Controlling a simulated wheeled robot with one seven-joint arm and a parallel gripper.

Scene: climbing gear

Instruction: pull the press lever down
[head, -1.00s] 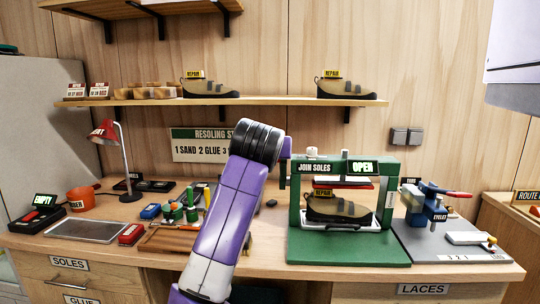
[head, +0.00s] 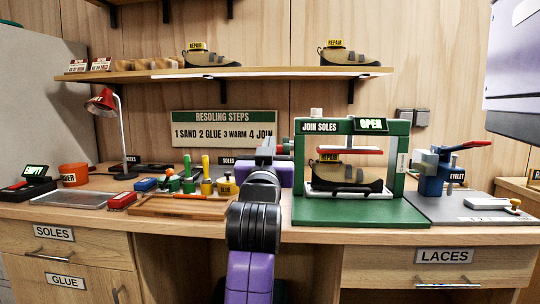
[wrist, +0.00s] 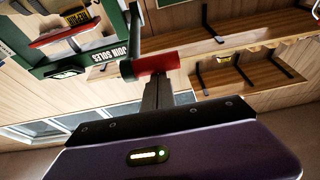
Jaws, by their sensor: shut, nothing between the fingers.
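The green press (head: 299,204) stands on the bench, marked "JOIN SOLES", with a display reading "OPEN". A boot with a "REPAIR" tag (head: 344,177) sits inside it under a raised red plate. The press lever, a dark arm with a red grip (wrist: 157,63), sticks out from the press's side. In the head view my gripper (head: 268,147) is left of the press.
A blue eyelet tool (head: 431,172) stands right of the press. Pots and tools (head: 190,182) lie on the bench to the left, near a red lamp (head: 102,103). A shelf (head: 240,72) with boots runs above.

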